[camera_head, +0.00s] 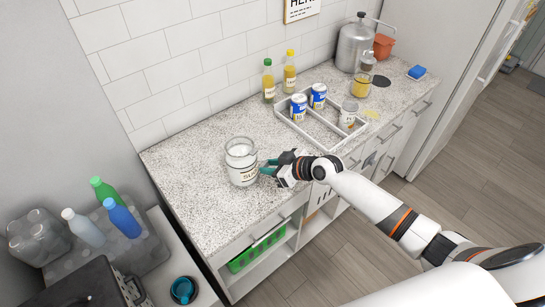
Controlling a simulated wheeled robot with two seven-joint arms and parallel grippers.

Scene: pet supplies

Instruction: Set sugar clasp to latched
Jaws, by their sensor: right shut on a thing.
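The sugar jar (241,163) is a clear glass jar with a label reading "SU…" and white contents. It stands upright near the front edge of the speckled counter (190,170). My left gripper is not in view.
A white divided tray (310,128) with two blue cans and a white labelled container lies right of the jar. Two bottles (268,81) stand behind it. A steel canister (353,45) is at the far right. The counter left of the jar is clear.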

